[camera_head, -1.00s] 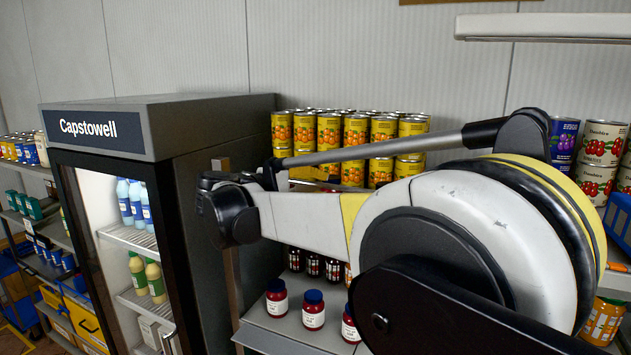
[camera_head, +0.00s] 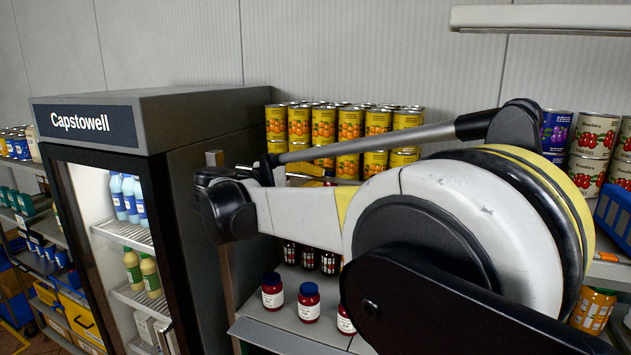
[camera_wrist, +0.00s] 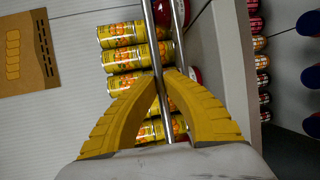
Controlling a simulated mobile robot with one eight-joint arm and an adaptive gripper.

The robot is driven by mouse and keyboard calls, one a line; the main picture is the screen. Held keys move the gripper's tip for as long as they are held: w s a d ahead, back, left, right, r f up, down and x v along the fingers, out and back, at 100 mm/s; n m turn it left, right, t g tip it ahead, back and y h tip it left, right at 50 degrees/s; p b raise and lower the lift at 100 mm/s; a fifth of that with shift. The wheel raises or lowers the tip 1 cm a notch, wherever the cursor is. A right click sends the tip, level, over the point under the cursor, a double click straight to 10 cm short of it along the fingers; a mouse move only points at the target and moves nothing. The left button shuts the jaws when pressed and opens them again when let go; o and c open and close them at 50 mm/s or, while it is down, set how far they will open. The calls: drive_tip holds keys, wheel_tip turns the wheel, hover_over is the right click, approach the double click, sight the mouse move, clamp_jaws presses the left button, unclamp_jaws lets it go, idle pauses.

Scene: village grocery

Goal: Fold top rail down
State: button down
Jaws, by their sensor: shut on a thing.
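The rail is a thin bare-metal bar (camera_wrist: 155,40), running lengthwise in the wrist view between my yellow fingers. A second, similar metal bar (camera_wrist: 178,18) runs close beside it to the right. My gripper (camera_wrist: 163,77) is shut on the rail, one curved finger on each side, with the fingertips close together. The fingers hide part of the bars, and I cannot tell where the bars end.
Yellow-labelled cans (camera_head: 350,125) stand stacked on a shelf, also behind the bars in the wrist view (camera_wrist: 122,58). Red jars (camera_head: 309,303) stand on a lower shelf (camera_head: 290,335). A glass-door fridge (camera_head: 100,205) stands left, close to my arm. A brown board (camera_wrist: 25,50) is on the wall.

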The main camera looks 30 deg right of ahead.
drive_tip(key=shift+s+a+f+b, duration=0.1)
drive_tip(key=shift+f+b, duration=0.05)
drive_tip(key=shift+b, duration=0.25)
drive_tip(key=s+a+f+m+h+b, duration=0.4)
drive_tip(key=f+h+b, duration=0.3)
drive_tip(key=b, duration=1.3)
drive_tip(key=shift+a+m+h, duration=0.4)
drive_tip(key=shift+m+h, duration=0.4)
drive_tip(key=shift+h, duration=0.4)
drive_tip(key=shift+f, duration=0.25)
